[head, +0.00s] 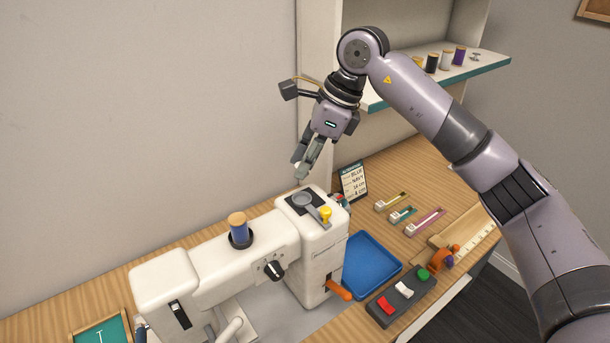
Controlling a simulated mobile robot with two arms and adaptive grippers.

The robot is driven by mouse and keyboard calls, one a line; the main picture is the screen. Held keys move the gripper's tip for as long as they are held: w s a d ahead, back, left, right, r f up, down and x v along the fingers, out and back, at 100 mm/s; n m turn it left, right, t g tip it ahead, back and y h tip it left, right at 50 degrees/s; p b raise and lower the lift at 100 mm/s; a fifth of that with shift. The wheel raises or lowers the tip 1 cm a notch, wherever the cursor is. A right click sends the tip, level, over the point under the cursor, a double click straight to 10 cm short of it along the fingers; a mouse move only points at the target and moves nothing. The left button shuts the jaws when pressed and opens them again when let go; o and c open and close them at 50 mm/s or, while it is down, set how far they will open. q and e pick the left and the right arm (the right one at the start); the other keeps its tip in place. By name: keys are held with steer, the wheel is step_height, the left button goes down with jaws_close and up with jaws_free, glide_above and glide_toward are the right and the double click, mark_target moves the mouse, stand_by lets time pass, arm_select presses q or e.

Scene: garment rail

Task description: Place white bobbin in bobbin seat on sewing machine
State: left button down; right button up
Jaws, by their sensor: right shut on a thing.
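The white sewing machine (318,236) stands on the wooden table. On top of its right-hand head is a dark plate with a round grey part (302,199), which looks like the bobbin seat, with a grey lever and yellow knob (325,213) beside it. My right gripper (300,170) points down just above this part, apart from it. It is shut on a small pale thing at its fingertips, probably the white bobbin; the fingers hide most of it. My left gripper is out of view.
A blue tray (366,264), a switch box (401,297) and a small sign (352,181) are to the right. A shelf (440,78) with several spools is at the back right, behind my right arm.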

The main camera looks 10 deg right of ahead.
mark_target(297, 200)
steer(key=shift+f, duration=0.55)
step_height(297, 200, down, 3)
steer(key=shift+f+p, duration=0.1)
steer(key=shift+p, duration=0.35)
steer(key=shift+f, duration=0.2)
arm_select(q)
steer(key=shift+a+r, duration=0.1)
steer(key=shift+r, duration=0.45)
arm_select(e)
steer(key=shift+f+b, duration=0.65)
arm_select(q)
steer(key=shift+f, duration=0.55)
arm_select(e)
steer(key=o, duration=0.7)
steer(key=shift+r, duration=0.15)
